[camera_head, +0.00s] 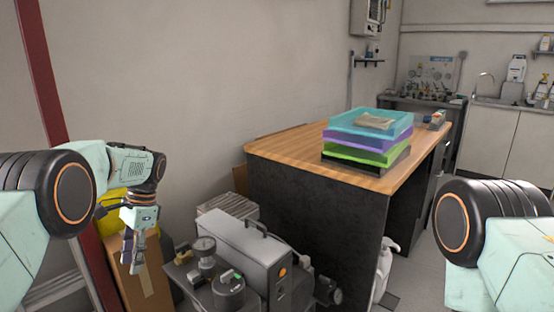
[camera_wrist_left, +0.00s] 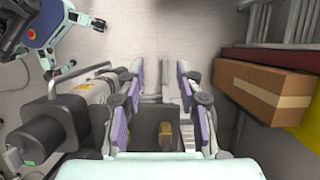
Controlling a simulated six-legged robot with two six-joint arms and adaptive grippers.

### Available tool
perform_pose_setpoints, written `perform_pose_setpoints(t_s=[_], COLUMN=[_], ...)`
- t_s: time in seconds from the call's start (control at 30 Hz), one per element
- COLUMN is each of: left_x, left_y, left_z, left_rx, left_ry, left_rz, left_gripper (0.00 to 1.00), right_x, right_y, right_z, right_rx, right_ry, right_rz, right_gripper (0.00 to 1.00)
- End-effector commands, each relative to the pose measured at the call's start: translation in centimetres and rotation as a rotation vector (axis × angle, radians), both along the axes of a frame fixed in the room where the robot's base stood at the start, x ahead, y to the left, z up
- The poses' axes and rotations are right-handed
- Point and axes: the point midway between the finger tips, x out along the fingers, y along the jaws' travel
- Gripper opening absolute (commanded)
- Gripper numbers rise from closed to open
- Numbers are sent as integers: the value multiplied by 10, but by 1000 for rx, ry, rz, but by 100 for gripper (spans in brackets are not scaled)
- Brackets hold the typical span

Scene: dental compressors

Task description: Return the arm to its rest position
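My left arm comes in from the left in the head view. Its gripper (camera_head: 133,252) points down, in front of a cardboard box and to the left of the compressor unit. In the left wrist view the two fingers of my left gripper (camera_wrist_left: 160,100) stand apart with nothing between their pads. My right arm (camera_head: 490,230) shows at the right edge of the head view, only as a black wheel-like joint and pale green links. Its gripper is outside the view.
A grey compressor unit (camera_head: 240,258) with gauges stands on the floor beside my left gripper. A cardboard box (camera_wrist_left: 262,90) is close by on the right in the wrist view. A wooden-topped desk (camera_head: 290,150) holds stacked coloured trays (camera_head: 370,128). A white bottle (camera_head: 383,268) stands beside the desk.

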Motion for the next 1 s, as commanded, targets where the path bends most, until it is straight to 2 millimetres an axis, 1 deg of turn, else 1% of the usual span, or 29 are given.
perform_pose_setpoints(t_s=[0.03, 0.17, 0.27, 0.3, 0.37, 0.4, 0.47, 0.5, 0.57, 0.6, 0.67, 0.7, 0.77, 0.8, 0.87, 0.9, 0.97, 1.0], left_x=[-4, -15, -31, -41, -57, -69, -88, -102, -125, -141, -166, -183, -209, -226, -253, -271, -298, -316], left_y=[-3, -13, -23, -29, -37, -43, -51, -56, -64, -69, -76, -80, -86, -90, -95, -98, -101, -103], left_z=[-15, -57, -96, -114, -140, -157, -179, -193, -211, -222, -237, -245, -254, -259, -264, -265, -265, -264], left_rx=[-6, -26, -48, -59, -74, -86, -103, -112, -126, -136, -146, -153, -159, -164, -167, -168, -167, -164], left_ry=[0, -23, -44, -55, -71, -84, -100, -111, -129, -138, -155, -164, -179, -190, -204, -214, -230, -240], left_rz=[3, 20, 42, 57, 81, 100, 132, 154, 191, 217, 257, 287, 331, 360, 407, 436, 484, 515], left_gripper=[36, 36, 36, 36, 36, 36, 36, 36, 36, 36, 36, 36, 36, 36, 36, 36, 36, 36], right_x=[0, 0, 0, 0, 0, 0, 0, 0, 0, 0, 0, 0, 0, 0, 0, 0, 0, 0], right_y=[0, 0, 0, 0, 0, 0, 0, 0, 0, 0, 0, 0, 0, 0, 0, 0, 0, 0], right_z=[0, 0, 0, 0, 0, 0, 0, 0, 0, 0, 0, 0, 0, 0, 0, 0, 0, 0], right_rx=[0, 0, 0, 0, 0, 0, 0, 0, 0, 0, 0, 0, 0, 0, 0, 0, 0, 0], right_ry=[0, -1, 0, 0, 0, 0, 0, 0, 0, 0, 0, 0, 0, 0, 0, 0, 0, 0], right_rz=[0, 0, 0, 0, 0, 0, 0, 0, 0, 0, 0, 0, 0, 0, 0, 0, 0, 0], right_gripper=[40, 40, 40, 40, 40, 40, 40, 40, 40, 40, 40, 40, 40, 40, 40, 40, 40, 40])
